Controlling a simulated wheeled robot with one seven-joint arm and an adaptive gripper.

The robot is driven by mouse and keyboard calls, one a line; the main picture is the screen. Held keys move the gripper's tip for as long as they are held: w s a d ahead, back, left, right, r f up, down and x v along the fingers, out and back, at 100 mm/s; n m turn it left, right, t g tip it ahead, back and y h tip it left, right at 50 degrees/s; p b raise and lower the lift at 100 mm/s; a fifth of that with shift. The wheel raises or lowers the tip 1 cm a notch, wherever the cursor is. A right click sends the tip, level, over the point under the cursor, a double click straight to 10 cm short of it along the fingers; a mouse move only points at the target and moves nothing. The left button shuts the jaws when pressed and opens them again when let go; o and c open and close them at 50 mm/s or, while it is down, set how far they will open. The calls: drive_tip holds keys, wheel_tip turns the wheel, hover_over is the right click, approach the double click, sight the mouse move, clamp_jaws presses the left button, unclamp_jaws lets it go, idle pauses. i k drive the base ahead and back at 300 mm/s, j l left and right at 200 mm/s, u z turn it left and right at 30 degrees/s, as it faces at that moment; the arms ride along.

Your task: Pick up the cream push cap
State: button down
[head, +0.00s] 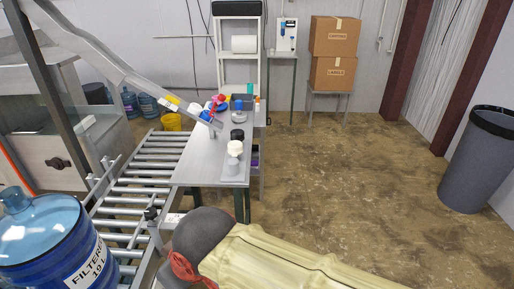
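The cream push cap (235,148) shows small in the head view, on the bench near its right side. It appears to sit on or just behind a short grey piece (231,166) on a grey strip; I cannot tell exactly how it rests. A black cap-like piece (237,134) is just behind it. My arm, in a pale cover with a dark grey joint, crosses the bottom of the view. My gripper is not in view.
The bench (198,173) has bare metal to the left of the cap. More coloured caps and a grey bin (242,102) crowd its back. A roller conveyor (143,181) runs along its left, with a blue jug (43,238) in front.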

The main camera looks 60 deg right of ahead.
sight(236, 147)
drive_tip(key=z, duration=1.45)
drive_tip(key=l+u, duration=0.1)
drive_tip(key=u, duration=1.7)
drive_tip(key=i+l+z, duration=0.1)
drive_tip(key=l, duration=0.3)
drive_tip(key=i+l+z, duration=0.1)
drive_tip(key=l, duration=0.3)
drive_tip(key=i+l+z, duration=0.1)
drive_tip(key=l, duration=0.3)
drive_tip(key=i+l+z, duration=0.15)
drive_tip(key=l, duration=0.2)
drive_tip(key=i+l+z, duration=0.1)
drive_tip(key=l, duration=0.3)
